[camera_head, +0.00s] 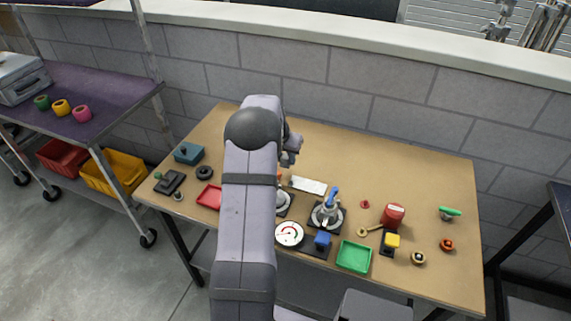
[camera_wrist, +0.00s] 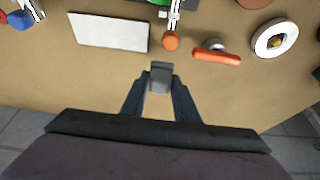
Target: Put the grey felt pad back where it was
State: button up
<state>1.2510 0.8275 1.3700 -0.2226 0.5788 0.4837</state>
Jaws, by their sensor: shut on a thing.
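My gripper (camera_wrist: 159,82) is shut on a small grey block-like piece, which looks like the grey felt pad (camera_wrist: 159,76), in the wrist view. The piece sits between the two dark fingertips, above bare brown tabletop. Its height over the table is hard to tell. In the head view my gripper (camera_head: 291,150) is over the back half of the table, partly hidden by my own arm, and the pad cannot be made out there. A pale flat plate (camera_wrist: 110,32) lies up and left of the gripper in the wrist view; it also shows in the head view (camera_head: 309,186).
An orange knob (camera_wrist: 170,41), an orange handle (camera_wrist: 216,57) and a white ring (camera_wrist: 275,39) are close by. A blue-handled clamp (camera_head: 328,212), a dial (camera_head: 289,234), a green tray (camera_head: 354,256) and a red can (camera_head: 392,215) stand toward the front. The back right tabletop is clear.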

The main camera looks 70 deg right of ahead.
aim_at(285, 164)
jog(key=shift+f+p, duration=0.45)
jog(key=shift+f, duration=1.4)
jog(key=shift+f, duration=0.15)
jog(key=o, duration=1)
jog(key=shift+v, duration=0.75)
jog(key=b+v, duration=0.2)
jog(key=v, duration=0.8)
jog(key=shift+a+r, duration=0.1)
jog(key=shift+r, duration=0.3)
